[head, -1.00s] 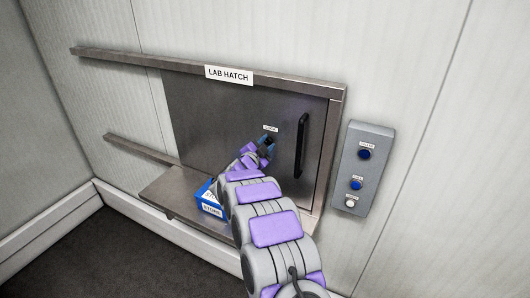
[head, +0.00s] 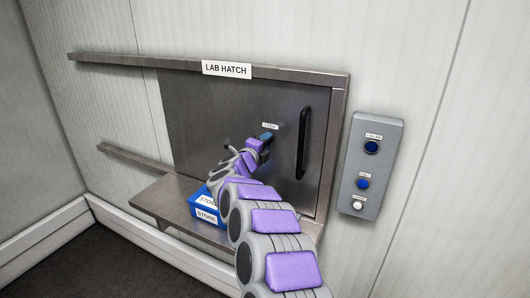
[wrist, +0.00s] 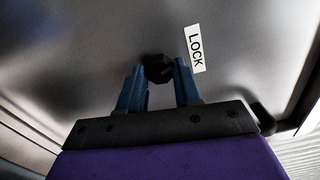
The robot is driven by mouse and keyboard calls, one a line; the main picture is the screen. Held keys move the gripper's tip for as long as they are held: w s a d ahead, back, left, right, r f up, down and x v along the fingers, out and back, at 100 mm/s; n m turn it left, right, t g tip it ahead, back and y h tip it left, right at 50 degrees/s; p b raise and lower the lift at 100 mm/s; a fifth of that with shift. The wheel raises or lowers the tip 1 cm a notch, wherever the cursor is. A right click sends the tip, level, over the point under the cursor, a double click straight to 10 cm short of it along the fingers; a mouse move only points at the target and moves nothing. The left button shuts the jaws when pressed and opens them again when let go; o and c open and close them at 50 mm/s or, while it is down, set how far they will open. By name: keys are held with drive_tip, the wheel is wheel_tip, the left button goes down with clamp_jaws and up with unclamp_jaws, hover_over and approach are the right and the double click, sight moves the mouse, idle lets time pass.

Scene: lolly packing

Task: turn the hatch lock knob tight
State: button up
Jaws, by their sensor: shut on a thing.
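The lock knob (wrist: 158,69) is a small black knob on the grey metal hatch door (head: 205,110), beside a white LOCK label (wrist: 195,48). The label also shows in the head view (head: 270,126). My gripper (wrist: 160,78) has its two blue fingers on either side of the knob, shut on it. In the head view my gripper (head: 267,137) reaches the door just below the label, and it hides the knob there. The hatch door is closed flat in its frame, with the LAB HATCH sign (head: 227,69) above.
A black vertical handle (head: 303,143) is on the door, right of my gripper. A grey button box (head: 371,165) is on the wall further right. A blue STORE box (head: 205,217) sits on the metal shelf (head: 160,196) below, close to my arm.

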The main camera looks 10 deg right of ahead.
drive_tip(key=shift+f+m+b, duration=0.25)
drive_tip(key=shift+m+b, duration=0.35)
drive_tip(key=shift+m, duration=0.05)
drive_tip(key=shift+f+m+b, duration=0.2)
drive_tip(key=shift+m+b, duration=0.4)
drive_tip(key=shift+m, duration=0.05)
drive_tip(key=o, duration=0.8)
drive_tip(key=shift+o, duration=1.2)
drive_tip(key=shift+r, duration=0.25)
drive_tip(key=p+v, duration=0.2)
drive_tip(key=v, duration=1.5)
drive_tip(key=shift+a, duration=0.2)
drive_tip(key=shift+s, duration=0.1)
